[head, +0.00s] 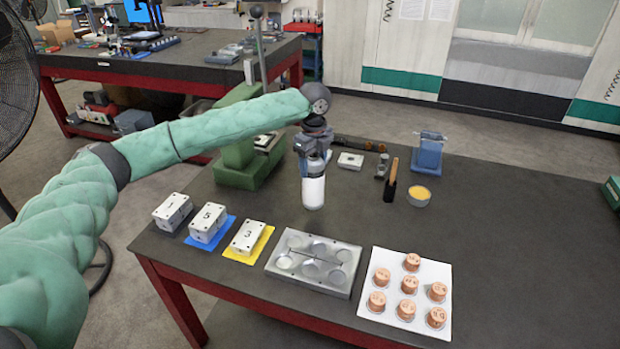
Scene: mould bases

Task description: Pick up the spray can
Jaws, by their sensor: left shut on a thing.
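The spray can (313,188) is a white cylinder, upright, in the middle of the head view. My left gripper (313,150) comes down over it from above and is shut on its upper part. The gripper hides the can's top. The can's lower end appears just above or on the dark tabletop (520,240); I cannot tell whether it touches. My right gripper is not in view.
Numbered mould blocks (208,222) stand at the left front, near a metal mould plate (313,262) and a white tray (448,325) with several copper-coloured pieces. A green press (235,170) stands behind left. A blue device (428,152) is behind right.

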